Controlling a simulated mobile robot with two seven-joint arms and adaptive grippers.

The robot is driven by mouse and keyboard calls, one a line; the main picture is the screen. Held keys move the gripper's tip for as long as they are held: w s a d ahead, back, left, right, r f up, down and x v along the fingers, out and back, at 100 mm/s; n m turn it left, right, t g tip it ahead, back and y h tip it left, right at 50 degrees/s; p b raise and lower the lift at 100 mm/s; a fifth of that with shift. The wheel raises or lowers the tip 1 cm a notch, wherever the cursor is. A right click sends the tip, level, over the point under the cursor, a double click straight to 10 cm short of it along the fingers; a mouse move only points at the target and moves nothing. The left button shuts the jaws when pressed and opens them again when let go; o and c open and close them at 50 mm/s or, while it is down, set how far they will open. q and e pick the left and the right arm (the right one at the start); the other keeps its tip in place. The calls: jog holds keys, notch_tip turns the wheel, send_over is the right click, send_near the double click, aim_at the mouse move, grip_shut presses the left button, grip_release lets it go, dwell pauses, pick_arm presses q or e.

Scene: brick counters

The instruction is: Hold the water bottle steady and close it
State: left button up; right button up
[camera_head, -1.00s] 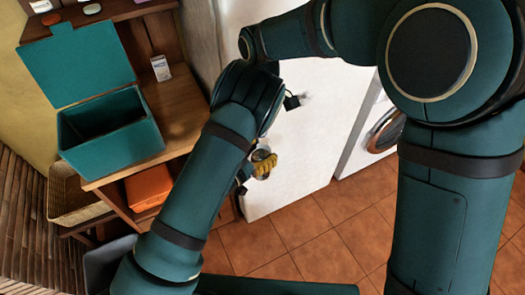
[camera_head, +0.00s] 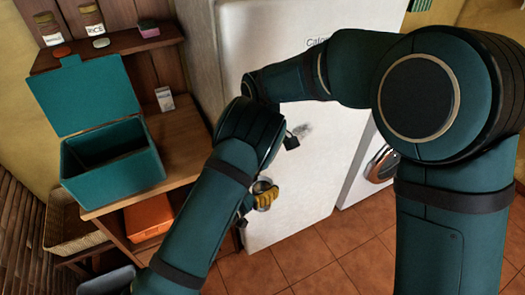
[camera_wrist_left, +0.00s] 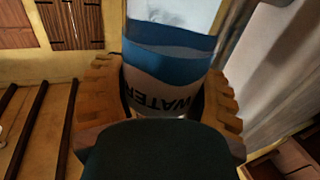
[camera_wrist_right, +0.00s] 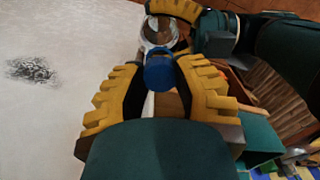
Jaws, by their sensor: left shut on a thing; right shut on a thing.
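The water bottle (camera_wrist_left: 165,85) has a blue and tan label reading WATER, and fills the space between my left gripper's fingers (camera_wrist_left: 155,100) in the left wrist view. In the head view the left gripper (camera_head: 264,194) shows small and yellow in front of the white fridge. In the right wrist view a blue cap (camera_wrist_right: 159,72) is between the fingertips of my right gripper (camera_wrist_right: 163,78). The clear end of the bottle (camera_wrist_right: 160,33) lies just beyond the cap. I cannot tell whether the cap is seated on it. The right gripper is hidden in the head view.
A white fridge (camera_head: 290,205) stands close behind the grippers, with a washing machine (camera_head: 379,172) to its right. At left, a wooden shelf (camera_head: 185,125) bears an open teal box (camera_head: 115,167). An orange bin (camera_head: 148,217) and a wicker basket (camera_head: 68,228) are lower down.

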jog(key=shift+f, duration=0.6)
dwell(0.6)
pick_arm(q)
grip_shut()
pick_arm(e)
jog(key=m, duration=0.6)
jog(key=shift+m, duration=0.4)
jog(key=o, duration=0.8)
jog(key=shift+c, duration=0.2)
jog(key=shift+r, duration=2.25)
